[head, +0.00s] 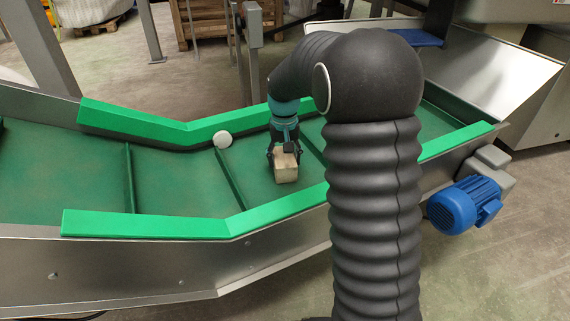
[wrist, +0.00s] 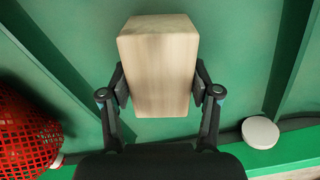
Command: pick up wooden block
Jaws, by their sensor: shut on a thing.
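The wooden block (head: 286,167) is a pale, light-grained box over the green conveyor belt in the head view. It also shows large in the middle of the wrist view (wrist: 158,70). My gripper (head: 284,150) is shut on the block, with one finger against each side, as the wrist view shows (wrist: 158,92). I cannot tell from these frames whether the block touches the belt.
A white round object (head: 222,139) lies near the belt's far green rail (head: 180,133). A red mesh object (wrist: 28,135) shows at the left in the wrist view. Raised cleats (head: 230,178) cross the belt. A blue motor (head: 465,206) is at the conveyor's right side.

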